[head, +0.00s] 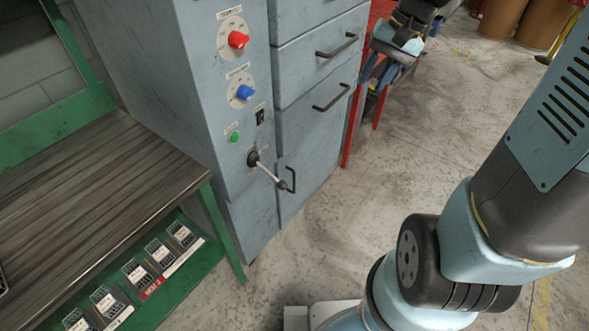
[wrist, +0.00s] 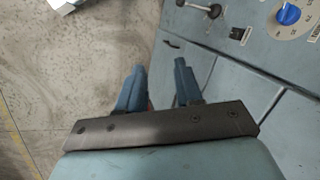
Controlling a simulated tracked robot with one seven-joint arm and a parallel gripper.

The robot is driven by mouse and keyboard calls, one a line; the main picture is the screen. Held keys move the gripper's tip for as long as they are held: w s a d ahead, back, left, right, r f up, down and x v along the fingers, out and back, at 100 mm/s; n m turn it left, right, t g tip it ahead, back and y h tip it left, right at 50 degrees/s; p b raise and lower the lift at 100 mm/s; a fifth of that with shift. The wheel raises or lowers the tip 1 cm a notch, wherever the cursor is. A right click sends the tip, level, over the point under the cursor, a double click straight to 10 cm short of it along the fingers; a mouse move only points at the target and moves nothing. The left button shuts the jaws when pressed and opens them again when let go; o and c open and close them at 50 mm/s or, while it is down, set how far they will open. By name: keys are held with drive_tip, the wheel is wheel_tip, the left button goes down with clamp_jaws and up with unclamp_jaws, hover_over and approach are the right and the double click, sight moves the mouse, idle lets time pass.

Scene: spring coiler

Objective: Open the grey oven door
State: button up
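A tall grey-blue oven cabinet (head: 190,100) stands in the middle of the head view. Its front has several shut panels, and I cannot tell for sure which is the oven door. The upper panel (head: 300,60) and the one below it (head: 300,112) carry dark bar handles (head: 337,47) (head: 331,98). My gripper (head: 376,76) is right of the cabinet front, apart from the handles. In the wrist view its two blue fingers (wrist: 157,77) are spread with nothing held, and the cabinet front (wrist: 215,75) lies to the right.
A control column has a red knob (head: 238,40), a blue knob (head: 245,92), a green button (head: 234,136) and a protruding lever (head: 267,170). A green-framed bench (head: 90,190) stands left. Something red (head: 352,130) stands behind the cabinet. The concrete floor (head: 400,150) in front is clear.

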drive_tip(key=w+a+f+m+g+y, duration=0.1)
drive_tip(key=w+f+m+y, duration=0.1)
drive_tip(key=w+f, duration=0.4)
drive_tip(key=w+a+f+m+g+y, duration=0.1)
drive_tip(key=w+f+m+g+y, duration=0.2)
drive_tip(key=f, duration=0.5)
drive_tip(key=m+t+y, duration=0.7)
drive_tip(key=m+t, duration=0.5)
drive_tip(key=m, duration=0.4)
hover_over(294, 192)
drive_tip(key=f, duration=4.5)
drive_tip(key=shift+w+f, duration=0.2)
drive_tip(key=shift+w, duration=0.1)
clamp_jaws()
